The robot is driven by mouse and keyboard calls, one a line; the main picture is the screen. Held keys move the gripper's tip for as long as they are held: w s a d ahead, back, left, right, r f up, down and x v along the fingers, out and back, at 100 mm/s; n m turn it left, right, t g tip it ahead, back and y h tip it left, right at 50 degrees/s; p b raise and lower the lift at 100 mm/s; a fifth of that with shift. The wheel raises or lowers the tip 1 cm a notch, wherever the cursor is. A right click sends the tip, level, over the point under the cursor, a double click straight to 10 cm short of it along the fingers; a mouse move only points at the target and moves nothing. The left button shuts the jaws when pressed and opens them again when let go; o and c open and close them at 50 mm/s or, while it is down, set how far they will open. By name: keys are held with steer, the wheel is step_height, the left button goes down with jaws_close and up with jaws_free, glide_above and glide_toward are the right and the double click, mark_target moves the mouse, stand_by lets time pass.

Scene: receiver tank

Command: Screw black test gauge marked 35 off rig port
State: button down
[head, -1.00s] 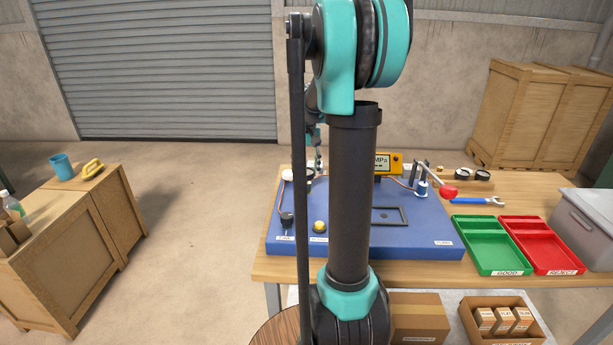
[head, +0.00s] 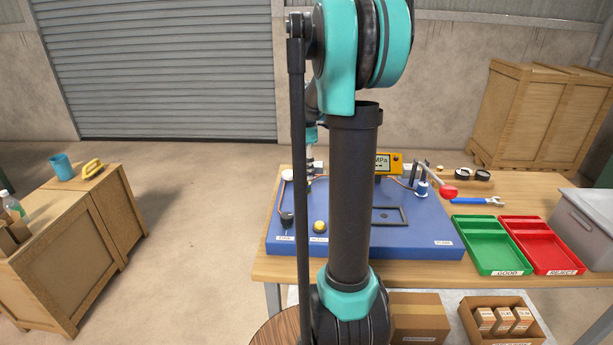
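The blue test rig (head: 425,235) stands on the wooden table, partly hidden behind my arm. My gripper (head: 312,167) is small and far off at the rig's back left, just left of my dark arm column. Its fingers are too small and too covered to show whether they are open or hold anything. A pale round part (head: 288,175) sits at the rig's back left, beside the gripper. I cannot make out the black gauge marked 35 or the port it sits on.
A yellow readout (head: 389,164) and a red-knobbed lever (head: 448,190) are at the rig's back. Small gauges (head: 482,175) and a blue wrench (head: 478,201) lie to the right. Green (head: 495,262) and red (head: 545,261) trays stand front right.

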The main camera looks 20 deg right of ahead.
steer(key=shift+r, duration=2.8)
